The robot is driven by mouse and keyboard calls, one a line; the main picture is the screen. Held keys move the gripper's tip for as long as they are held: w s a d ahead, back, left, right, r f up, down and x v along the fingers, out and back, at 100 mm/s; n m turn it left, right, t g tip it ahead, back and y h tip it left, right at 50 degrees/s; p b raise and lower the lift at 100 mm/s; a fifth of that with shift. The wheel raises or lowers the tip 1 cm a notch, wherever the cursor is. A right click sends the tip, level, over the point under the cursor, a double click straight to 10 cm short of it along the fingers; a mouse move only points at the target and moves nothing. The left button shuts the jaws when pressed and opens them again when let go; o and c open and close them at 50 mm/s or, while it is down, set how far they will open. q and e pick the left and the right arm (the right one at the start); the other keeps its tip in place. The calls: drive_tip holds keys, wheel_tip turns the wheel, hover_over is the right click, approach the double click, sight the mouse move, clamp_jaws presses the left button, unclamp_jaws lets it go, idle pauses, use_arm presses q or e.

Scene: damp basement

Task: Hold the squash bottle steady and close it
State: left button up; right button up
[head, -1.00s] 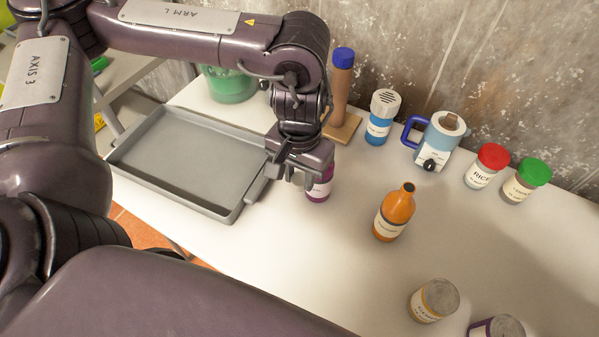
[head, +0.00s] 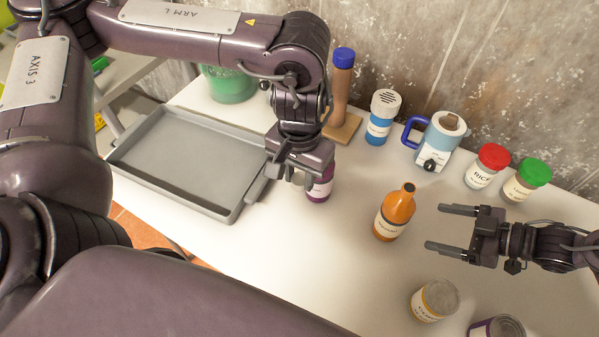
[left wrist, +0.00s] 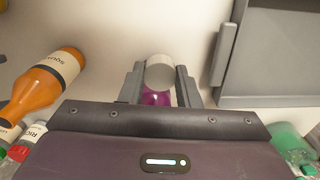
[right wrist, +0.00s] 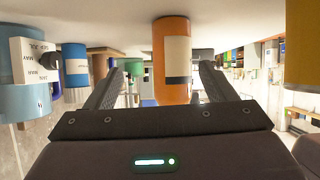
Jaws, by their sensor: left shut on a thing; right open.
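The squash bottle (head: 394,215) is orange with a pale label and a dark top. It stands upright on the white table; I cannot tell whether that dark top is a cap or an open mouth. It also shows in the left wrist view (left wrist: 40,85). My right gripper (head: 440,228) is open, its fingers pointing at the bottle from the right. In the right wrist view the bottle (right wrist: 172,85) appears between the finger directions. My left gripper (head: 294,174) is shut on a purple container with a pale band (head: 320,187), also between its fingers in the left wrist view (left wrist: 157,97).
A grey tray (head: 228,211) lies left of my left gripper. Behind stand a blue-capped wooden thing (head: 343,85), a blue shaker (head: 379,128), a blue jug (head: 440,137), a red-lidded rice jar (head: 481,174) and a green-lidded jar (head: 520,188). Cans (head: 432,302) stand in front.

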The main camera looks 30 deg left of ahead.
drive_tip(key=shift+s+a+f, duration=0.2)
drive_tip(key=shift+s+a, duration=0.3)
drive_tip(key=shift+s, duration=0.25)
drive_tip(key=shift+a+f, duration=0.15)
drive_tip(key=shift+a, duration=0.15)
drive_tip(key=x, duration=0.9)
drive_tip(key=shift+s, duration=0.1)
drive_tip(key=c, duration=1)
use_arm(q)
drive_tip(key=shift+w+d+r+m, duration=0.15)
drive_tip(key=shift+w+d+m, duration=0.15)
drive_tip(key=shift+m, duration=0.2)
use_arm(e)
drive_tip(key=shift+o, duration=0.2)
use_arm(q)
drive_tip(key=w+d+r+m, duration=0.2)
drive_tip(key=d+m, duration=0.2)
drive_tip(key=m, duration=0.2)
drive_tip(key=w+d+r+m, duration=0.2)
drive_tip(key=w+d+m, duration=0.1)
drive_tip(key=d+m, duration=0.3)
wheel_tip(320, 180, up, 3)
drive_tip(key=m, duration=1.3)
hover_over(410, 187)
drive_tip(key=a, duration=0.1)
drive_tip(key=shift+d+r+m, duration=0.15)
drive_tip(key=shift+d+m, duration=0.3)
drive_tip(key=shift+m, duration=0.05)
